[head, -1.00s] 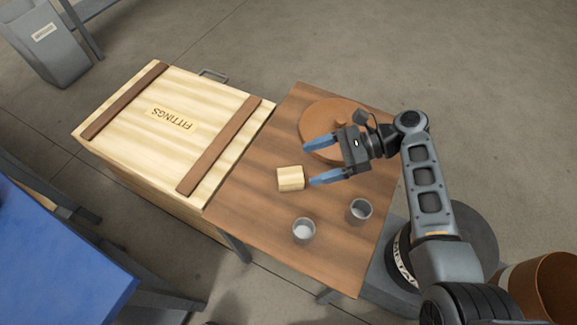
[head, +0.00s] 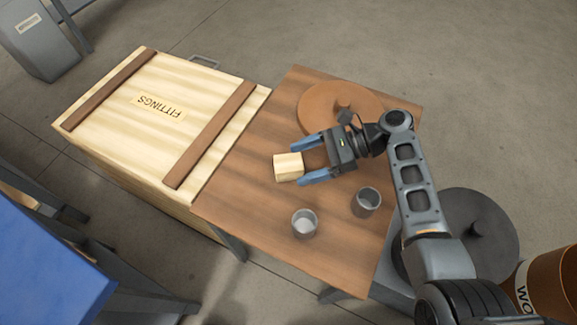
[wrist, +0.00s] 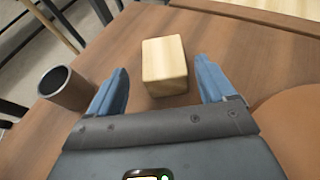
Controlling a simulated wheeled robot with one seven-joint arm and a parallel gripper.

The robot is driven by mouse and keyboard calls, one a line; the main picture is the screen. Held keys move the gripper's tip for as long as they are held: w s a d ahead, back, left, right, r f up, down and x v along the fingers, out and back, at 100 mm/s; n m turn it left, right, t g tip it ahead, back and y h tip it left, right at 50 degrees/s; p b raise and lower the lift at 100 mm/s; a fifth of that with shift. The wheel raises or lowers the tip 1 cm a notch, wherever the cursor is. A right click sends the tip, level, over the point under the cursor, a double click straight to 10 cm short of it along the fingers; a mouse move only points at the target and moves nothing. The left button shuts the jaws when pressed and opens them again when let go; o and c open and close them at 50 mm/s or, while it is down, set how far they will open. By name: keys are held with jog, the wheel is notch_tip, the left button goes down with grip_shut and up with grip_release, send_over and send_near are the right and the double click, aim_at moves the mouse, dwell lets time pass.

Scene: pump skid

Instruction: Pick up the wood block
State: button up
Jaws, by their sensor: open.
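The wood block (head: 288,167) is a small pale cuboid lying on the brown wooden table (head: 245,190). My gripper (head: 297,162) is open, with its two blue fingers pointing at the block from the right. In the head view the fingertips reach the block's right edge. In the wrist view the block (wrist: 164,66) sits ahead, between the lines of the two fingers, with space on both sides. The palm is empty. Contact between fingers and block cannot be told.
Two grey cups stand near the table's front, one left (head: 304,223) and one right (head: 366,201). A round terracotta lid (head: 330,100) lies behind my gripper. Table around the block's left is clear.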

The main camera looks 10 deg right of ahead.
aim_at(284, 166)
jog(key=shift+w+b+x, duration=0.1)
jog(key=shift+b+x, duration=0.15)
jog(key=shift+x, duration=1.1)
jog(key=shift+w+b+x, duration=0.15)
jog(key=shift+b+x, duration=0.05)
jog(key=shift+x, duration=1.15)
jog(key=c, duration=1.1)
jog(key=shift+r, duration=0.15)
notch_tip(284, 166, up, 5)
jog(key=shift+f+p, duration=0.25)
jog(key=shift+p, duration=0.65)
jog(key=s+d+r, duration=0.1)
jog(key=d+r, duration=0.1)
jog(key=d, duration=0.1)
jog(key=s+d+r+p, duration=0.1)
jog(key=s+d+r, duration=0.1)
jog(key=d, duration=0.2)
jog(key=s+d+r+p, duration=0.1)
jog(key=d+r, duration=0.1)
jog(key=d, duration=0.1)
jog(key=shift+s+d+r, duration=0.15)
jog(key=shift+s+d, duration=0.15)
jog(key=shift+d, duration=0.1)
